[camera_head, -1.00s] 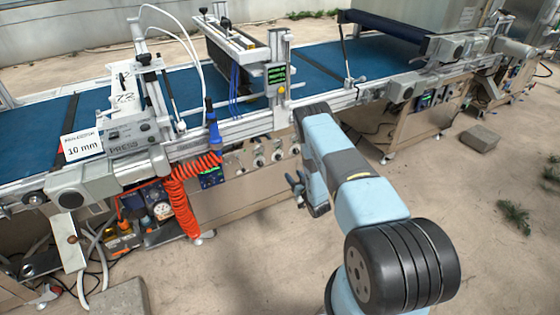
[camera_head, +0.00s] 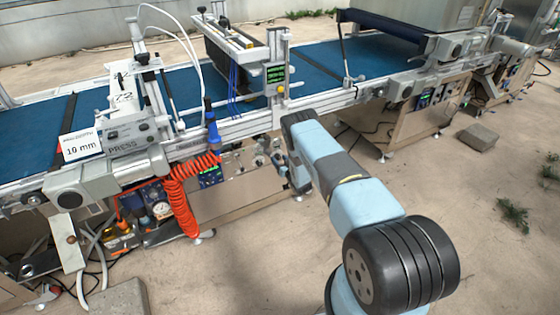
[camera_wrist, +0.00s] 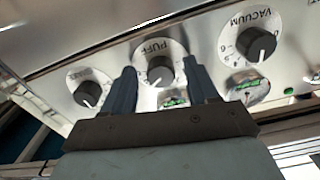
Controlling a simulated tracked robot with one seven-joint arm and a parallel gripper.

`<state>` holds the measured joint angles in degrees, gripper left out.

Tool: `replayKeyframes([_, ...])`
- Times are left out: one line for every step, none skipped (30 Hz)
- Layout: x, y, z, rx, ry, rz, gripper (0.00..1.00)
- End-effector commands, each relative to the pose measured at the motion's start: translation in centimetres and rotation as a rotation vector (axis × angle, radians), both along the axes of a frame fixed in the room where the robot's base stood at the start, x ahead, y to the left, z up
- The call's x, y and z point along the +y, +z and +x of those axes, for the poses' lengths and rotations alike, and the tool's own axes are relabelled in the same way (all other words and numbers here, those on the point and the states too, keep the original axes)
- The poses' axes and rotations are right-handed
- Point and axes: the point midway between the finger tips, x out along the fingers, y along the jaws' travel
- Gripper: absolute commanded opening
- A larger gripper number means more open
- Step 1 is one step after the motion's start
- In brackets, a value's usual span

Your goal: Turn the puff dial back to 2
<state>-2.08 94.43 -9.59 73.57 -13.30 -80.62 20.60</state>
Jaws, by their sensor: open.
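The puff dial (camera_wrist: 158,71) has a dark knob on a round white plate marked PUFF, in the middle of the wrist view. My gripper (camera_wrist: 160,66) is open, with one dark finger on each side of the knob in the picture. The fingers look apart from the knob, but I cannot tell how deep they reach around it. The pointer's setting and the numbers on the puff plate are too small or hidden to read. In the head view my gripper is at the dial panel (camera_head: 238,165), with the puff dial not clear.
The vacuum dial (camera_wrist: 261,46) is to the right and another dial (camera_wrist: 88,93) to the left, both close to my fingers. Small green displays (camera_wrist: 174,102) sit under the dials. In the head view, an orange coiled hose (camera_head: 180,200) hangs left of the panel.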

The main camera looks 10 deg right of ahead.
Motion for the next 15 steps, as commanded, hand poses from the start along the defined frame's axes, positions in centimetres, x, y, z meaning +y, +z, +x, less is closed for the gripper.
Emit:
replayKeyframes([0.08, -0.04, 0.22, 0.001, 0.000, 0.000, 0.59])
replayKeyframes([0.11, -0.03, 0.32, 0.001, 0.000, 0.000, 0.59])
replayKeyframes([0.14, -0.03, 0.43, 0.001, 0.000, 0.000, 0.59])
replayKeyframes([0.15, -0.02, 0.48, 0.000, 0.000, 0.000, 0.59])
replayKeyframes([0.16, -0.02, 0.52, 0.000, 0.000, 0.000, 0.59])
replayKeyframes([0.16, -0.02, 0.54, 0.000, 0.000, 0.000, 0.59])
replayKeyframes([0.15, -0.02, 0.54, 0.000, 0.000, 0.000, 0.59])
replayKeyframes([0.14, -0.01, 0.53, 0.000, 0.000, 0.000, 0.59])
replayKeyframes([0.13, -0.02, 0.52, 0.001, 0.000, 0.000, 0.59])
replayKeyframes([0.13, -0.02, 0.52, 0.000, 0.000, 0.000, 0.59])
replayKeyframes([0.12, -0.02, 0.52, 0.001, 0.000, 0.000, 0.59])
replayKeyframes([0.12, -0.01, 0.52, 0.000, 0.000, 0.000, 0.57])
replayKeyframes([0.11, -0.03, 0.51, 0.001, 0.000, 0.000, 0.54])
replayKeyframes([0.10, -0.03, 0.51, 0.001, -0.001, 0.000, 0.51])
replayKeyframes([0.10, -0.03, 0.50, 0.001, -0.001, 0.000, 0.47])
